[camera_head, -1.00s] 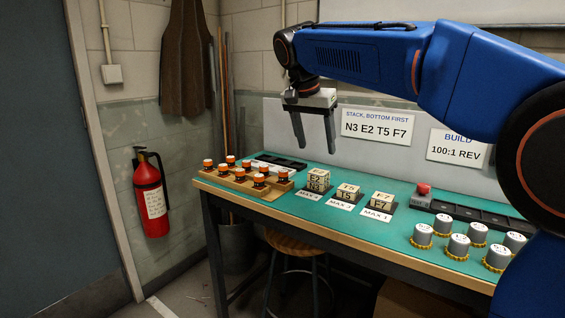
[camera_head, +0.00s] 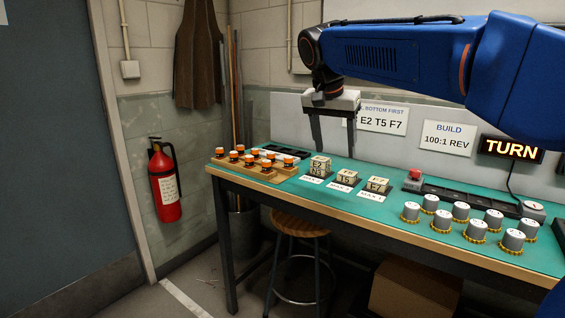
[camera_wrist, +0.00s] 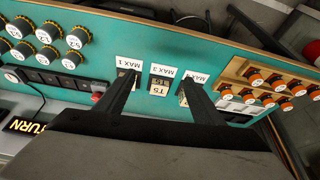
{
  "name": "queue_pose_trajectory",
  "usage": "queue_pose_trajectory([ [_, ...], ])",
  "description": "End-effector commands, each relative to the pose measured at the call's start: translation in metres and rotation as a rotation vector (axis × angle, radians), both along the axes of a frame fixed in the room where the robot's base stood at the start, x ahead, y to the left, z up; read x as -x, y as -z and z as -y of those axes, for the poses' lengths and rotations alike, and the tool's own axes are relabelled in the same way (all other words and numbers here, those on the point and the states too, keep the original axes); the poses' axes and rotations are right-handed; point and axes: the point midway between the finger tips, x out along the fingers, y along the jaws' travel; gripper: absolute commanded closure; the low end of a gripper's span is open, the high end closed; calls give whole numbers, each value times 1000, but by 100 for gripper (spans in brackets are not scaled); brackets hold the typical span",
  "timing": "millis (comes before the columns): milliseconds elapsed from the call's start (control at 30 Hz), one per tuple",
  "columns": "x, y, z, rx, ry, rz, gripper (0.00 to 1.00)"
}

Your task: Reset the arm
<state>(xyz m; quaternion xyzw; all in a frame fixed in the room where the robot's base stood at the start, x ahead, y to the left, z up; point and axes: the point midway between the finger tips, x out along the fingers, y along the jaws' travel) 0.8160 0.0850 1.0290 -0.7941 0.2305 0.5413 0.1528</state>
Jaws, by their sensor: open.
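My gripper (camera_head: 333,132) is open and empty, hanging above the back of the bench with its fingers pointing down. In the wrist view its two dark fingers (camera_wrist: 158,100) are spread apart above the row of labelled blocks. The blocks stand on dark pads: the E2 block (camera_head: 319,165) sits on another block at the left, the T5 block (camera_head: 346,176) is in the middle, and the F7 block (camera_head: 377,184) is at the right. White MAX cards lie in front of them. My fingers touch none of these.
The green bench top (camera_head: 300,188) carries a wooden rack (camera_head: 243,168) of orange-capped parts at left and several grey cylinders (camera_head: 475,229) at right. A red button (camera_head: 415,174) stands near a dark tray. A sign reads TURN (camera_head: 511,149). A stool (camera_head: 300,225) is below.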

Motion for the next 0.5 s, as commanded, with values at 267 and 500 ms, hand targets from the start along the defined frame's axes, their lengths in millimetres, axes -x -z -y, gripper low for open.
queue_pose_trajectory([
  [267,39,17,36,-6,-79,-13,38],
  [500,101,54,81,-15,-196,-25,38],
])
